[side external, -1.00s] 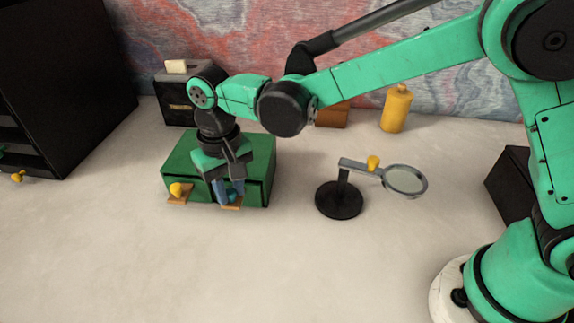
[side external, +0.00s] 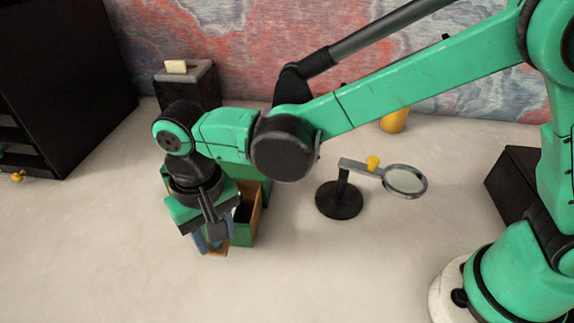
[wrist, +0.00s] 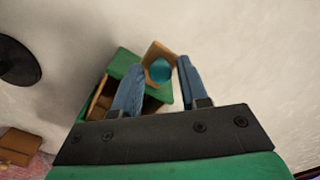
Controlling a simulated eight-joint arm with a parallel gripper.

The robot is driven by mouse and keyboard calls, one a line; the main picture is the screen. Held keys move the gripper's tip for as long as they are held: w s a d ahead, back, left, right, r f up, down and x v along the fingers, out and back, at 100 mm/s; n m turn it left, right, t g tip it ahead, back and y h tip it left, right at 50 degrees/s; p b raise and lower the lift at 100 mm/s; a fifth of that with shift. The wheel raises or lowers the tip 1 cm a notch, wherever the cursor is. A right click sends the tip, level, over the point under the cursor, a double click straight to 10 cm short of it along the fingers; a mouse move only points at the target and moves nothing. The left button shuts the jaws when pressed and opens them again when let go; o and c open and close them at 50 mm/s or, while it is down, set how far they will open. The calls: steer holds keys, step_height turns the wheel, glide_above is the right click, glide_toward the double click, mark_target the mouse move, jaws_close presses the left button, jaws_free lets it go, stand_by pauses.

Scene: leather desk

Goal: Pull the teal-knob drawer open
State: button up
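The green cabinet (side external: 255,171) stands left of the table's middle, mostly hidden behind my arm. My gripper (wrist: 161,63) has one blue finger on each side of the knob, with a narrow gap showing on both sides. It looks open around the knob. In the side view my gripper (side external: 210,243) is low at the drawer front, partly covering the knob.
A magnifier on a round black stand (side external: 339,200) stands right of the drawer. The front table surface is clear.

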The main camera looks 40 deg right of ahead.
steer(key=shift+r, duration=0.1)
steer(key=shift+r, duration=2.75)
steer(key=s+d+t, duration=0.1)
steer(key=d+t, duration=0.1)
steer(key=d, duration=0.5)
steer(key=s+d+r+t, duration=0.1)
steer(key=d+t, duration=0.1)
steer(key=d, duration=0.6)
steer(key=s+d+r+t, duration=0.1)
steer(key=d+t, duration=0.1)
steer(key=d, duration=0.6)
steer(key=shift+d+t, duration=0.25)
steer(key=shift+t, duration=0.15)
steer(key=shift+s+d+f, duration=0.1)
steer(key=shift+s+d, duration=0.05)
steer(key=shift+d, duration=0.2)
